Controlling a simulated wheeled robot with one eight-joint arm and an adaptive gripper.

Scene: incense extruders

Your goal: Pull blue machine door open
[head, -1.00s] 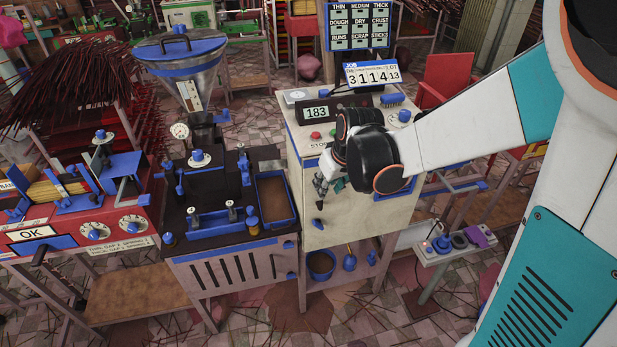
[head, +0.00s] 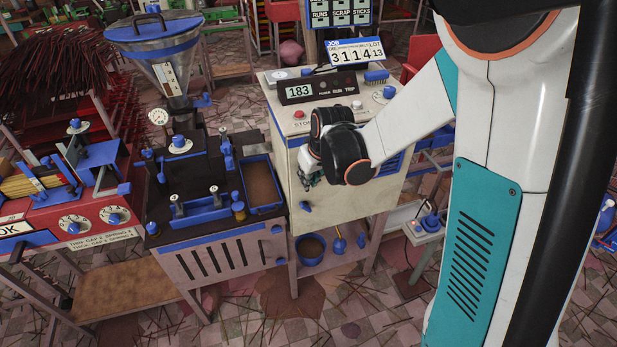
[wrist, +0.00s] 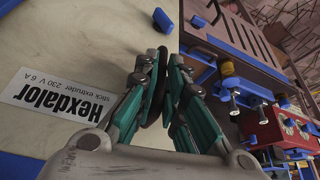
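The blue-trimmed machine (head: 272,105) stands at centre in the head view, with a pale cream front door (head: 340,205). The door looks closed. A small blue handle (head: 305,206) sits low near its left edge; it also shows at the top of the wrist view (wrist: 162,20). My gripper (wrist: 163,62) is in front of the door near that edge, above the handle and apart from it. Its fingers are together, with nothing visible held between them. In the head view my gripper (head: 308,172) is partly hidden by my wrist. The wrist view shows the door's upside-down Hexdalor label (wrist: 65,97).
A dark-topped extruder table (head: 215,235) with blue parts and a tray (head: 262,185) adjoins the machine on the left. A blue bucket (head: 311,250) stands on the shelf below. A small side stand (head: 425,228) is at the right.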

